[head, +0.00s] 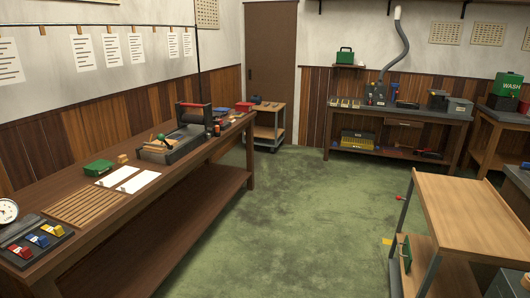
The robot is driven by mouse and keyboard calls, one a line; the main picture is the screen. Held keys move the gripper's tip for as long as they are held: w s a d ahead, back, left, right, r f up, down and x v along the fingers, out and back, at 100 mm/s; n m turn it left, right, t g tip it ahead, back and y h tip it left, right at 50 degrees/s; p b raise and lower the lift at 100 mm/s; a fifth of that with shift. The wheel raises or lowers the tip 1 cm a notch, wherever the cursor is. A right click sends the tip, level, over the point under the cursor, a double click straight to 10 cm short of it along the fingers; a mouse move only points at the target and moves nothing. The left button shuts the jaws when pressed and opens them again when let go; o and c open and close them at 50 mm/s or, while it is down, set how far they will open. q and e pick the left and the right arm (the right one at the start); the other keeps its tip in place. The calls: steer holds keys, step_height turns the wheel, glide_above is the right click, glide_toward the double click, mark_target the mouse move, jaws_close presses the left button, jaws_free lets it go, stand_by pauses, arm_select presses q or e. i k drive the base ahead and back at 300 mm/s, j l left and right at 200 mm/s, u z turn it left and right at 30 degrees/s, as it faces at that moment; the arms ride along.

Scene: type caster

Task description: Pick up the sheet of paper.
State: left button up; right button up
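Two white sheets lie side by side on the long wooden bench at the left: a left sheet of paper (117,176) and a right sheet of paper (140,182). Each has small dark marks, too small to read. More printed sheets (83,52) hang in a row from a line on the left wall. I cannot tell which sheet the task means. Neither of my grippers is in view.
On the long bench (200,171), a slatted wooden rack (90,206), a green box (98,167) and a press with a dark roller (190,125) stand near the sheets. A wooden cart (475,213) stands at right. The green floor (290,215) between is mostly clear.

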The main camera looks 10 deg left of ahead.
mark_target(140, 181)
steer(key=i+u, duration=0.15)
steer(key=i, duration=0.3)
steer(key=i+l+u, duration=0.15)
steer(key=i, duration=0.25)
steer(key=i+l+u, duration=0.15)
steer(key=i, duration=0.3)
steer(key=i+l+u, duration=0.15)
steer(key=i, duration=0.25)
steer(key=l, duration=0.1)
